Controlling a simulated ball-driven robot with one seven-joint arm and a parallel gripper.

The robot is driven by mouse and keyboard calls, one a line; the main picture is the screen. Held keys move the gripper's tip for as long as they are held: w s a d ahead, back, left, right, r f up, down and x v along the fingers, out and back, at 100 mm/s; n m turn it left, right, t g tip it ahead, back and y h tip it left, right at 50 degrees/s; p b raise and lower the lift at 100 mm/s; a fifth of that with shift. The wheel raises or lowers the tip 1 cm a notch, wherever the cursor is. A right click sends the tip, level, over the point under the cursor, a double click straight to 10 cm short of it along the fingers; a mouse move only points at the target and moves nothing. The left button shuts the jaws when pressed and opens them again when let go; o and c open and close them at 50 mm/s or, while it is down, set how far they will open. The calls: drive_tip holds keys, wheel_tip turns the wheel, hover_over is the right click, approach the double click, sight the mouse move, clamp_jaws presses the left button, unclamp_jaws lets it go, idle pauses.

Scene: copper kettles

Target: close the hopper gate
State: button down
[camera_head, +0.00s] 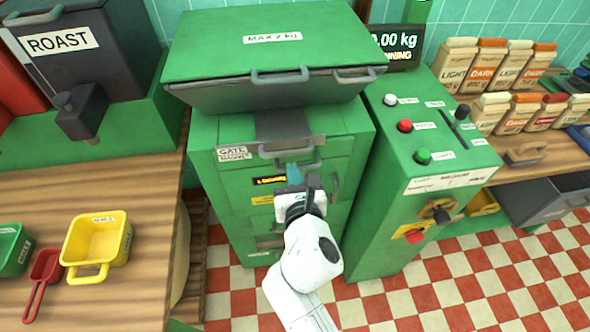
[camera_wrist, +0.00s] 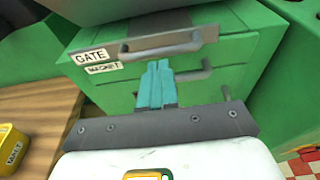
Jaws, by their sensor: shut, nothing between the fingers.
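The hopper gate (camera_head: 285,128) is a dark grey sliding plate under the green hopper (camera_head: 240,45), with a front bar and a grey handle (camera_head: 283,152). A length of plate shows between the hopper and the bar, so it appears to stick out. In the wrist view the gate (camera_wrist: 165,44) has a white GATE label (camera_wrist: 90,56) at its left. My gripper (camera_head: 294,172) is shut and empty, with teal fingers, below and in front of the gate handle. Its fingertips (camera_wrist: 158,66) show just under the gate bar; I cannot tell whether they touch anything.
A drawer labelled MAGNET (camera_wrist: 103,68) with a grey handle (camera_wrist: 194,73) lies just below the gate, close to my fingers. A green control console (camera_head: 430,140) stands at the right. A wooden counter (camera_head: 130,215) with scoops is at the left.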

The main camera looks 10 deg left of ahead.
drive_tip(key=v, duration=0.9)
drive_tip(key=shift+s, duration=0.25)
drive_tip(key=shift+d, duration=0.1)
